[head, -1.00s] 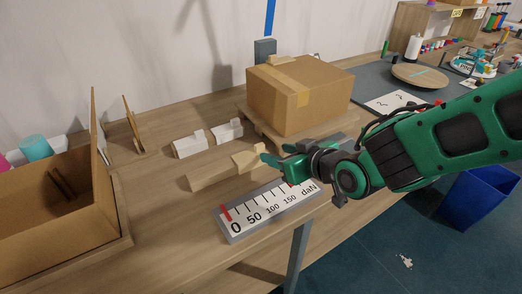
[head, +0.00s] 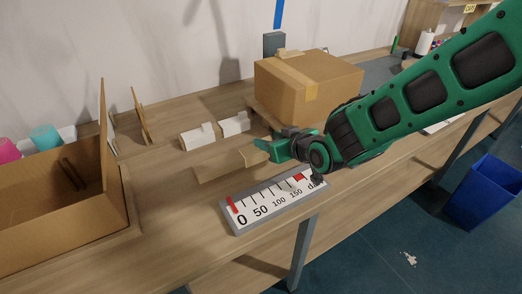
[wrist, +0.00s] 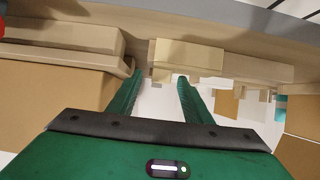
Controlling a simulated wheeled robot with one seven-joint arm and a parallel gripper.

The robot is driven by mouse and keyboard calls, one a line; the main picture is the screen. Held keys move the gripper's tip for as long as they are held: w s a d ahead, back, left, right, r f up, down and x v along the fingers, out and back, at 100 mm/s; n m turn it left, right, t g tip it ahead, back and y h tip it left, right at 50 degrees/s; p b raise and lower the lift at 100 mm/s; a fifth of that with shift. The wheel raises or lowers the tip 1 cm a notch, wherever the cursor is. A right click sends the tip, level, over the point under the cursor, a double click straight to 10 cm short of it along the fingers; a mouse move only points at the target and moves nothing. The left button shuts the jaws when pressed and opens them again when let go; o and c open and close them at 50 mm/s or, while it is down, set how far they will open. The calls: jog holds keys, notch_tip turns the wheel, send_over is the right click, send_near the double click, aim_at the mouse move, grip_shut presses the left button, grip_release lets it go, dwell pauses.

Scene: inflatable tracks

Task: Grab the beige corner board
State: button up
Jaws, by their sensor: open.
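The beige corner board (head: 222,167) lies on the wooden workbench, behind the force scale and in front of two white corner boards (head: 197,138). It has a small raised block at its right end. My gripper (head: 263,150) is open at that right end. In the wrist view the open fingers (wrist: 160,88) point toward a beige block (wrist: 188,55), which sits ahead and slightly right of the gap between them. I cannot tell whether the fingers touch the board. No object shows held.
A closed cardboard box (head: 305,85) stands just behind my gripper. The force scale (head: 270,203) lies in front, near the bench edge. An open cardboard box (head: 60,215) is at the left. A blue bin (head: 482,190) stands on the floor at the right.

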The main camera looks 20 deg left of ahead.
jog(key=shift+c, duration=0.6)
jog(key=c, duration=1)
